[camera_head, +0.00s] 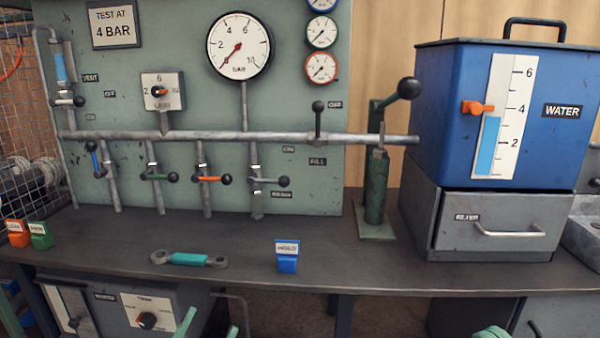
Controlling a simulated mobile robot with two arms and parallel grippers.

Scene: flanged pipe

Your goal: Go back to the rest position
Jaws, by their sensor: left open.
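My left gripper (209,327) shows only as two green fingertips at the bottom edge, left of centre. The tips are apart with nothing visible between them, below the front edge of the dark bench (345,262). The rest of this gripper is cut off by the frame.
A teal-handled wrench (188,259) and blue block (287,262) lie near the bench's front edge. Behind are a panel with pipes (285,137), valve levers and a large gauge (240,45). A blue water tank (450,95) stands right, above a drawer (505,223). Mid-bench is mostly clear.

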